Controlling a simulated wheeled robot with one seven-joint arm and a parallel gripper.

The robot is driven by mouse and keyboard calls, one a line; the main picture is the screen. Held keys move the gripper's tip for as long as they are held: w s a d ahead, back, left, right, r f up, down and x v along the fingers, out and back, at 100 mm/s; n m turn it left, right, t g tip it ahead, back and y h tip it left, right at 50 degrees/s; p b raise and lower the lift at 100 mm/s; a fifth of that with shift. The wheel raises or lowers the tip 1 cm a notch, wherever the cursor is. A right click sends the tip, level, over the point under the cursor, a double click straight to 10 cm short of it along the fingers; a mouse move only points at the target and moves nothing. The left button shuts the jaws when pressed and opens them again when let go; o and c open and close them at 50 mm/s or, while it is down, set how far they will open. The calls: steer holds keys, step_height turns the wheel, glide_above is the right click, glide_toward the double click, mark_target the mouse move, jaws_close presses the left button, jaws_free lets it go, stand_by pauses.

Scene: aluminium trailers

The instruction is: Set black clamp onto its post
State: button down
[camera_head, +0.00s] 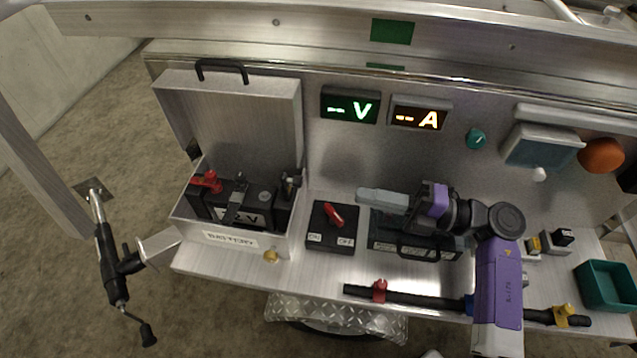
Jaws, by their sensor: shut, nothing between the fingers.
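The open silver battery box (230,240) holds a black battery (240,212). A red clamp (208,182) sits at the battery's left post. A dark clamp-like piece (291,182) stands at its right end; I cannot tell whether it is seated on the post. Another small black piece (563,237) rests on a grey block at the right of the shelf. My gripper (362,195) is shut and empty, pointing left. It is above the shelf, right of the battery box and apart from both black pieces. My arm hides part of the shelf.
A black switch box with a red knob (334,214) stands between the battery box and my gripper. A black case (415,247) lies under my arm. A black bar (420,297) runs along the front edge. A green bin (606,285) is at the right.

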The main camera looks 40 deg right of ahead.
steer(key=x, duration=1)
steer(key=shift+p, duration=0.3)
steer(key=shift+w+a+r+p, duration=0.1)
steer(key=shift+r+p, duration=0.15)
steer(key=shift+p, duration=0.45)
